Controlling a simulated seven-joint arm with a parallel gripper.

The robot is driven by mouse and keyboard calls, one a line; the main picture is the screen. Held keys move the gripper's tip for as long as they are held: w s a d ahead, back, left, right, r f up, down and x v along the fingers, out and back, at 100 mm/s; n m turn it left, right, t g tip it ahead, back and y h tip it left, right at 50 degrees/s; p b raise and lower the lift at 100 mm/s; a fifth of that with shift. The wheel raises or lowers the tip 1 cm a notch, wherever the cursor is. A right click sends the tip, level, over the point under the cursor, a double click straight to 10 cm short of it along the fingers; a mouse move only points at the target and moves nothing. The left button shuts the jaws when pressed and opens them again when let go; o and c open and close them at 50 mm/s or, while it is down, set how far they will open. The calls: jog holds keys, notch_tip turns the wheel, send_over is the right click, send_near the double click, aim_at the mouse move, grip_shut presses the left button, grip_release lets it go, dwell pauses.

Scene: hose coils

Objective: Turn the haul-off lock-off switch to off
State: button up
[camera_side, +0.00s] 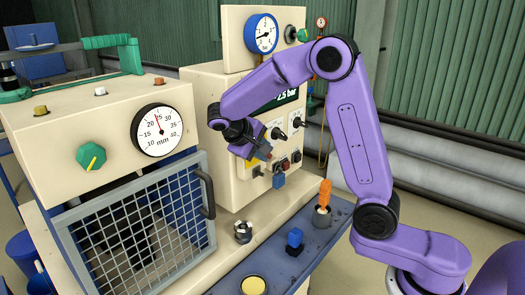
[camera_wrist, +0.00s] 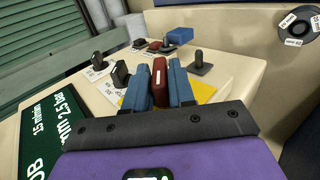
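The lock-off switch shows in the wrist view as a dark red handle (camera_wrist: 160,80) with a white mark at its end, over a yellow plate (camera_wrist: 203,92). My gripper (camera_wrist: 159,88) has its two blue fingers on either side of this handle, very close to it; I cannot tell whether both touch. In the side view my gripper (camera_side: 265,153) is at the lower left of the control panel and covers the handle. A bit of the yellow plate (camera_side: 257,171) shows below it.
Black knobs (camera_side: 277,133) and red and black buttons (camera_side: 285,164) sit close to the right on the panel. A blue block (camera_side: 278,181) juts out just below. A mesh guard with a dark handle (camera_side: 208,194) stands at left. An orange-topped item (camera_side: 324,195) stands on the blue ledge.

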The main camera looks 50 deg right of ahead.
jog(key=shift+o, duration=1)
jog(key=v, duration=1.2)
jog(key=s+f+n+y, duration=0.3)
jog(key=s+f+n, duration=0.1)
jog(key=s, duration=0.6)
jog(key=s+f+n+y, duration=0.3)
jog(key=s+f+n, duration=0.1)
jog(key=s, duration=0.6)
jog(key=s+f+n+y, duration=0.3)
jog(key=s+f+n, duration=0.1)
jog(key=s, duration=0.6)
jog(key=shift+s+a+f+n+y, duration=0.15)
jog(key=shift+a+f+n+y, duration=0.05)
jog(key=shift+a+n+y, duration=0.1)
dwell(2.5)
